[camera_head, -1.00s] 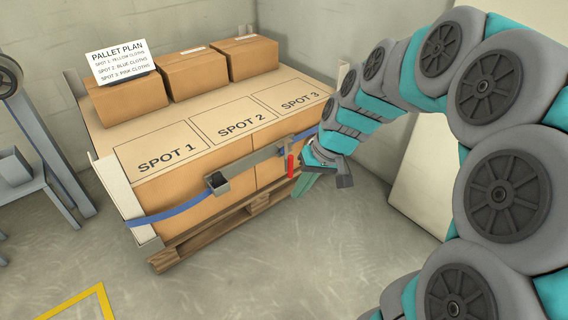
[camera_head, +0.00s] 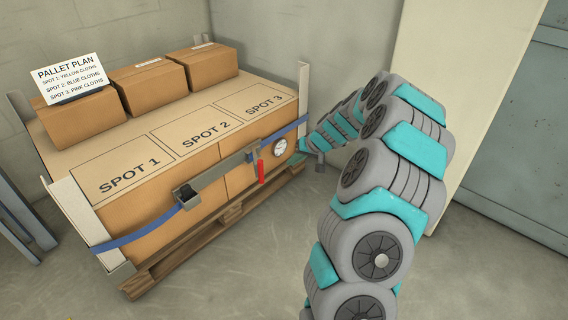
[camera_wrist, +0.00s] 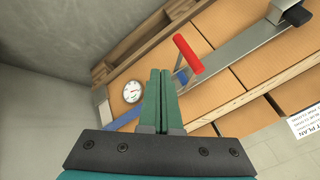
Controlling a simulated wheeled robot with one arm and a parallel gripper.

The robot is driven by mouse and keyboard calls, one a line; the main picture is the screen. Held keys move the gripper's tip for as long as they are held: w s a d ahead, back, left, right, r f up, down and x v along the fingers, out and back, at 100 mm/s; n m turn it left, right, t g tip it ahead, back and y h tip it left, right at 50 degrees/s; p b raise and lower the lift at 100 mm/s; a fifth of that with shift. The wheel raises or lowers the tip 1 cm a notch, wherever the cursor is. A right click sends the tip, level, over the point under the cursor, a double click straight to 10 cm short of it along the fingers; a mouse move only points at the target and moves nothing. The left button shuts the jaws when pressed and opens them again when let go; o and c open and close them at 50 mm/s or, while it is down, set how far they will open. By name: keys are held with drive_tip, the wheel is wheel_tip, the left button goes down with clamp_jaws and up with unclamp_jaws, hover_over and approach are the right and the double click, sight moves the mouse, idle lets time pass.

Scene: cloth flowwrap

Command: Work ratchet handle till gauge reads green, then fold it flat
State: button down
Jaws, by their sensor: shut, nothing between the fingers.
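The ratchet (camera_head: 187,197) sits on the blue strap (camera_head: 130,237) across the front of the pallet load. Its long grey handle bar (camera_head: 222,172) runs rightward along the cartons. A red grip (camera_head: 261,172) hangs at the bar's right end and also shows in the wrist view (camera_wrist: 188,53). A round white gauge (camera_head: 279,147) is right of the grip; in the wrist view (camera_wrist: 132,91) its dial is too small to read. My gripper (camera_wrist: 160,72) is shut and empty, its green fingers apart from the red grip. In the head view it is near the load's right corner, partly hidden.
The cartons stand on a wooden pallet (camera_head: 170,262) with white corner posts (camera_head: 88,222). Several small boxes and a pallet plan sign (camera_head: 68,78) are on top, behind the marked spots. A wall and pale panel (camera_head: 430,70) stand to the right. The front floor is clear.

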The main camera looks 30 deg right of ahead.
sight(258, 163)
drive_tip(key=w+a+f, duration=0.5)
drive_tip(key=w+f, duration=0.1)
drive_tip(key=shift+w+a+f, duration=0.2)
drive_tip(key=shift+a+f, duration=0.05)
drive_tip(key=shift+f, duration=0.05)
drive_tip(key=shift+a, duration=0.1)
idle(0.3)
drive_tip(key=w+a+m+h+p, duration=0.2)
drive_tip(key=a+m+h+p, duration=0.2)
drive_tip(key=a+m+p, duration=0.3)
drive_tip(key=shift+w+a+p, duration=0.2)
drive_tip(key=shift+a+p, duration=0.85)
drive_tip(key=shift+p, duration=0.1)
drive_tip(key=shift+a, duration=0.1)
